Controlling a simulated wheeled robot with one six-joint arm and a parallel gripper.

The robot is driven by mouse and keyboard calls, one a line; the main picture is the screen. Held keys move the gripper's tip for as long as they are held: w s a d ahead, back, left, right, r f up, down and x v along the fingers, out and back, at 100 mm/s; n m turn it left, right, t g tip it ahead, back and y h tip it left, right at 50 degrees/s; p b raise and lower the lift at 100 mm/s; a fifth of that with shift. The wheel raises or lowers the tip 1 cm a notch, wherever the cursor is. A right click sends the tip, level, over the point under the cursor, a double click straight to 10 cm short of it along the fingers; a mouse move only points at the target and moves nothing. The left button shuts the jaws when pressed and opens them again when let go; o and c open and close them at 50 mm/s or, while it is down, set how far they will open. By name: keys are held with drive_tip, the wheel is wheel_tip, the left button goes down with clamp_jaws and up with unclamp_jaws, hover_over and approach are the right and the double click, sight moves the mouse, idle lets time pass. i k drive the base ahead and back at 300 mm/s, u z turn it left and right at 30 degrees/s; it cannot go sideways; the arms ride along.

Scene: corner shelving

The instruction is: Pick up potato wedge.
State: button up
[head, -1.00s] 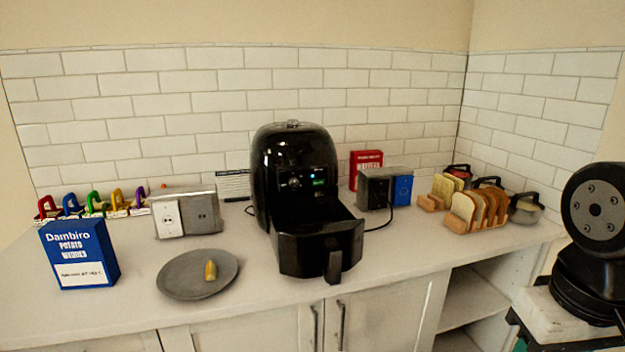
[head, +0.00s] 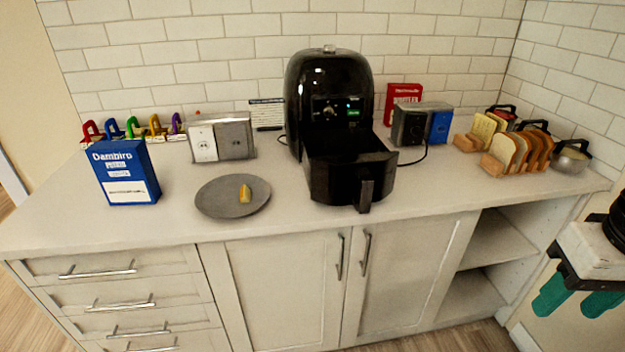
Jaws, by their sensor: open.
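The potato wedge (head: 245,194) is a small yellow piece lying on a round grey plate (head: 215,202) on the counter, right of the plate's middle. My gripper (head: 568,306) is at the right edge of the head view, with two teal fingers apart and nothing seen between them. It hangs in front of the counter's right end, far from the wedge and lower in the picture. The upper part of my gripper is cut off by the frame edge.
A black air fryer (head: 330,80) with its drawer (head: 350,182) pulled out stands right of the plate. A bread rack (head: 517,153) and pots are at the right. The counter (head: 300,222) in front of the plate is clear.

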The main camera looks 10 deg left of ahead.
sight(245, 193)
drive_tip(key=z, duration=0.05)
drive_tip(key=k, duration=1.1)
drive_tip(key=u, duration=1.05)
drive_tip(key=i, duration=2)
drive_tip(key=z, duration=0.45)
